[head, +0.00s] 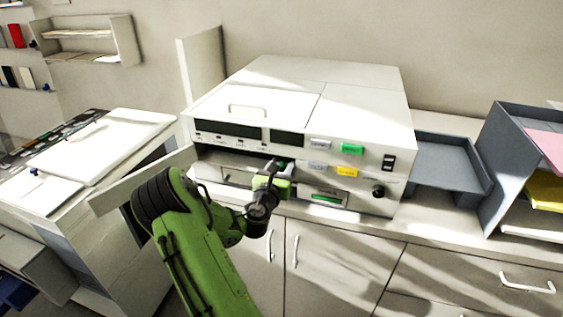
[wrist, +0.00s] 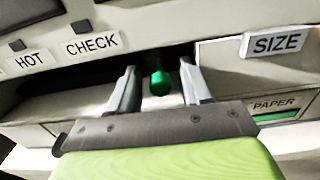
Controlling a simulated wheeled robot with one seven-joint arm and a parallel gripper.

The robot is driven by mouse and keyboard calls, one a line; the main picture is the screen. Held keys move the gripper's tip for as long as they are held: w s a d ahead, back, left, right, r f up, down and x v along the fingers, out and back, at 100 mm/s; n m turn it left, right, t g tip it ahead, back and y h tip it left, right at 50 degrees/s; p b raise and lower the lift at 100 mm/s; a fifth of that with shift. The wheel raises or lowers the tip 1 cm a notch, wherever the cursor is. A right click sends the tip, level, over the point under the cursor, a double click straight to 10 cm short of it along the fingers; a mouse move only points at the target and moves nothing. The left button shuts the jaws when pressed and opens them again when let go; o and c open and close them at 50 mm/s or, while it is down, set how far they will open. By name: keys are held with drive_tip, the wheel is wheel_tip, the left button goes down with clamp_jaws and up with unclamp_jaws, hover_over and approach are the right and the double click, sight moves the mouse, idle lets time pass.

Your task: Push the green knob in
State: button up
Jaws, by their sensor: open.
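The green knob (wrist: 160,84) hangs at the front of a dark opening in the white machine (head: 350,100). In the wrist view it lies between the two grey fingers of my gripper (wrist: 158,70), which are spread apart. A gap shows between the knob and each finger, and I cannot tell how deep the knob sits relative to the fingertips. In the head view my gripper (head: 283,172) is at the machine's front opening, and a small bit of green shows there, partly hidden by the gripper.
An open white door panel (head: 140,182) sticks out left of the opening. A SIZE label (wrist: 276,43) juts out right of the fingers.

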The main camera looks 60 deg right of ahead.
sight(283, 165)
clamp_jaws()
idle(0.3)
drive_tip(key=shift+d+r, duration=0.15)
drive_tip(key=shift+d, duration=0.05)
drive_tip(key=d+p, duration=0.2)
drive_tip(key=d, duration=0.1)
drive_tip(key=shift+w+d, duration=0.3)
drive_tip(key=shift+w, duration=0.05)
drive_tip(key=shift+a, duration=0.1)
unclamp_jaws()
